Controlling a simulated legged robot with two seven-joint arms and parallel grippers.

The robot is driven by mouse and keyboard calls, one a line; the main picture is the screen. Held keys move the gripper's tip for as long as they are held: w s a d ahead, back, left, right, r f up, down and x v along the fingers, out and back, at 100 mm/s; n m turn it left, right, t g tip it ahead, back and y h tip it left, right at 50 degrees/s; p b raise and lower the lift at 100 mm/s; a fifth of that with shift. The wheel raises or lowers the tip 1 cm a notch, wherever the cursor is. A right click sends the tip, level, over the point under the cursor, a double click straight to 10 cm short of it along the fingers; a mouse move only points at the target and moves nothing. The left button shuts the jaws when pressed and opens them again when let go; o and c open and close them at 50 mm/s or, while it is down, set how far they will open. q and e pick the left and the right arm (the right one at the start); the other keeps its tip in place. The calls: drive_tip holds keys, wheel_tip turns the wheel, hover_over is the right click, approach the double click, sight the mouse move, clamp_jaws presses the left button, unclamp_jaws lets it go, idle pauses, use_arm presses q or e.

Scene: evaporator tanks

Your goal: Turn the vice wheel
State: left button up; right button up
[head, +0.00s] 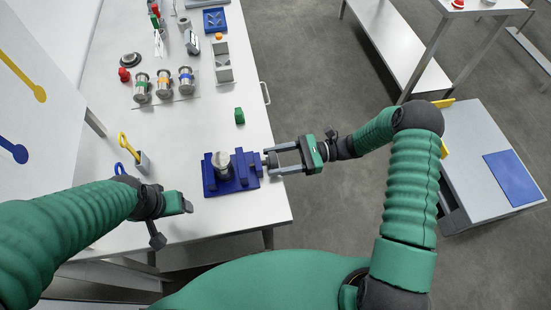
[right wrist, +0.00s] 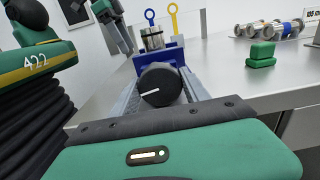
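The blue vice (head: 245,180) stands near the table's right edge, with a metal cylinder (head: 222,163) upright in it. Its wheel (head: 270,160) faces right, toward my right gripper. In the right wrist view the wheel (right wrist: 161,85) is a black round knob with a white line, pointing left and slightly down. My right gripper (head: 271,160) is open, its two grey fingers reaching either side of the wheel; whether they touch it I cannot tell. My left gripper (head: 176,203) hovers over the table's front left of the vice; its finger opening is not clear.
A green block (head: 239,116) lies behind the vice. A grey holder (head: 142,162) with yellow and blue loop-handled tools stands left of it. Several banded metal cylinders (head: 164,84) stand farther back. Open floor lies right of the table, before a grey cabinet (head: 480,150).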

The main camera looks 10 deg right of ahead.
sight(180, 218)
drive_tip(key=c, duration=0.6)
use_arm(q)
drive_tip(key=shift+f+b, duration=0.4)
use_arm(e)
drive_tip(key=shift+n, duration=0.7)
drive_tip(key=shift+c, duration=0.2)
use_arm(q)
drive_tip(key=shift+f, duration=0.25)
use_arm(e)
drive_tip(key=n, duration=0.3)
drive_tip(key=o, duration=1.4)
drive_tip(key=shift+a, duration=0.1)
use_arm(q)
drive_tip(key=b+x, duration=0.1)
drive_tip(key=b, duration=0.1)
drive_tip(key=b+x, duration=0.1)
drive_tip(key=x, duration=0.1)
drive_tip(key=shift+s+f+b, duration=0.2)
drive_tip(key=shift+s+b, duration=0.15)
drive_tip(key=shift+b, duration=0.05)
use_arm(e)
drive_tip(key=d, duration=1.7)
